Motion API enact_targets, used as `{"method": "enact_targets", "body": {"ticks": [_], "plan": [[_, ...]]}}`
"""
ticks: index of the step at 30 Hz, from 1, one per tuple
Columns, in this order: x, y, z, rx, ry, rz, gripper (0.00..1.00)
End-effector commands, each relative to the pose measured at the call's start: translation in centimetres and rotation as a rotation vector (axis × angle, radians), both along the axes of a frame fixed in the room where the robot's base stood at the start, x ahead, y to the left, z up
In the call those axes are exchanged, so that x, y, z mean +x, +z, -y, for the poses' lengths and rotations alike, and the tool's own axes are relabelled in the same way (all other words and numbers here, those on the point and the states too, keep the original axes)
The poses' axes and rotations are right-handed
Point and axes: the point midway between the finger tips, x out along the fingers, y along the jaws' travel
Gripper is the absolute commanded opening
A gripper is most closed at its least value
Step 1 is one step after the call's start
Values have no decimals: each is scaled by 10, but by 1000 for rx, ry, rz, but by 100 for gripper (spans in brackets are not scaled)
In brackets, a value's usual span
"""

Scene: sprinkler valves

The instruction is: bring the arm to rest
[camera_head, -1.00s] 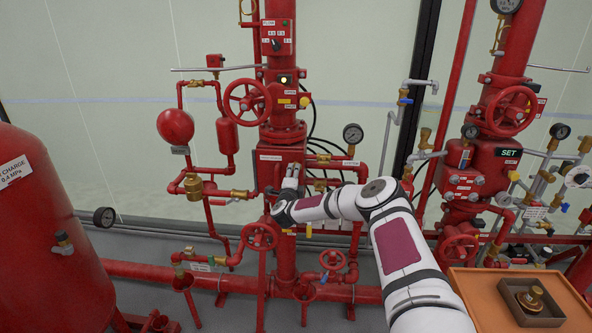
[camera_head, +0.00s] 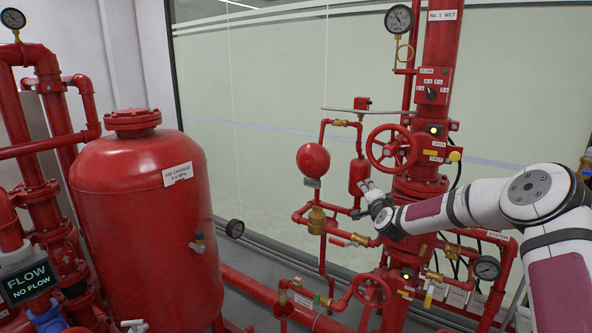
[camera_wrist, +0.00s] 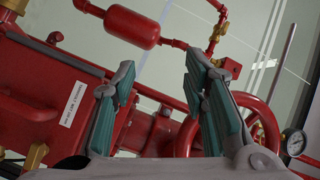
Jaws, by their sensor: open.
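My arm reaches in from the right in the head view, in front of the red valve assembly. My gripper (camera_head: 365,197) is at its left end, in front of the pipes below the large red handwheel (camera_head: 391,147). In the wrist view my gripper (camera_wrist: 165,95) shows two teal-padded fingers standing well apart, with nothing between them. Red pipework and part of a handwheel (camera_wrist: 258,120) lie behind the fingers. A red cylinder (camera_wrist: 132,27) shows beyond them at the top. I cannot tell the exact gap between the gripper and the pipes.
A large red tank (camera_head: 140,225) stands at the left. A FLOW / NO FLOW sign (camera_head: 28,281) is at the lower left. A pressure gauge (camera_head: 487,268) sits right of the lower valves. Pale wall panels (camera_head: 265,90) stand behind the pipework.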

Motion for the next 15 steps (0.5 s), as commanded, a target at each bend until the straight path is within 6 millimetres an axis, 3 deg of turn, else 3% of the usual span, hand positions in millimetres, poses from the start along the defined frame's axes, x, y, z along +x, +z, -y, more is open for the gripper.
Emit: {"method": "enact_targets", "body": {"ticks": [1,6,15], "plan": [[-2,12,-17,-50,45,-18,40],[-23,37,-60,-217,176,-101,40],[-82,69,-104,-501,341,-254,40]]}}
